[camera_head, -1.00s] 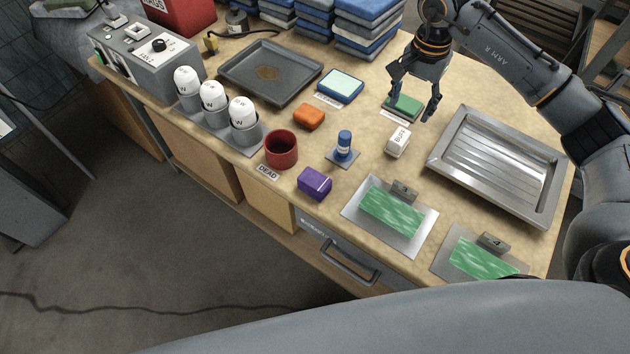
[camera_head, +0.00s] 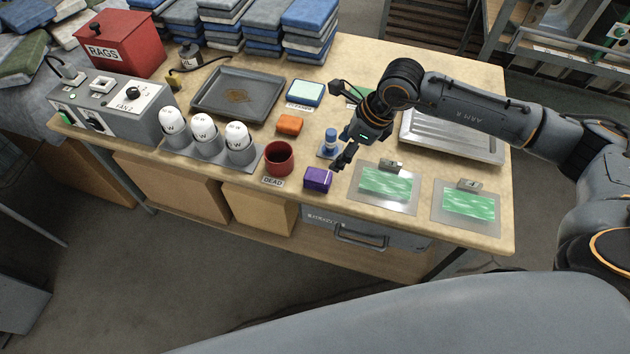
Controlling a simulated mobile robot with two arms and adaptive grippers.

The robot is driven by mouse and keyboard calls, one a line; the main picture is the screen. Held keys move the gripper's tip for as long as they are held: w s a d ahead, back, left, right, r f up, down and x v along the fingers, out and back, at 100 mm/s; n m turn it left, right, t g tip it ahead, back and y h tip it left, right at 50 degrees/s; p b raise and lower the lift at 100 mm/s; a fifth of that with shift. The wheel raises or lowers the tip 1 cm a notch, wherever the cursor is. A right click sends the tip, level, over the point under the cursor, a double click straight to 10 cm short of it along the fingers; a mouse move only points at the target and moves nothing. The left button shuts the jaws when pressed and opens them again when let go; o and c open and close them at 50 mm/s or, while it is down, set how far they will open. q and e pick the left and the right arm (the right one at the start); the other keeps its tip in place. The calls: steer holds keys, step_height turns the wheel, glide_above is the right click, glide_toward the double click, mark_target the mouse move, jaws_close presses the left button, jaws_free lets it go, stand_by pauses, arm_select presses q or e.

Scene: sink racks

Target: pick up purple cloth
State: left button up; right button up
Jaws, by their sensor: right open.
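The purple cloth (camera_head: 317,180) is a small folded block near the front edge of the bench, right of the red cup and left of a green-topped plate. My right gripper (camera_head: 337,158) is open and empty, just above and behind the cloth on its right side. Whether its fingers touch the cloth is hard to tell. My right arm comes in from the right across the metal tray. My left gripper is not in view.
A red cup (camera_head: 278,160) with a DEAD label stands left of the cloth. Green-topped plates (camera_head: 413,206) lie to the right. A dark tray (camera_head: 207,104) and a ribbed metal tray (camera_head: 478,148) sit further back.

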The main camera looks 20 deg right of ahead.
mark_target(320, 175)
steer(key=p+x, duration=0.1)
steer(key=x, duration=0.7)
steer(key=shift+d+f, duration=0.1)
steer(key=shift+a+f, duration=0.25)
steer(key=shift+f, duration=0.15)
steer(key=p+x, duration=0.1)
steer(key=x, duration=0.4)
steer(key=shift+s+a, duration=0.1)
steer(key=shift+s, duration=0.1)
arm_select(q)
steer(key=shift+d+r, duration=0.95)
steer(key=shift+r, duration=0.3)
arm_select(e)
steer(key=c, duration=1.1)
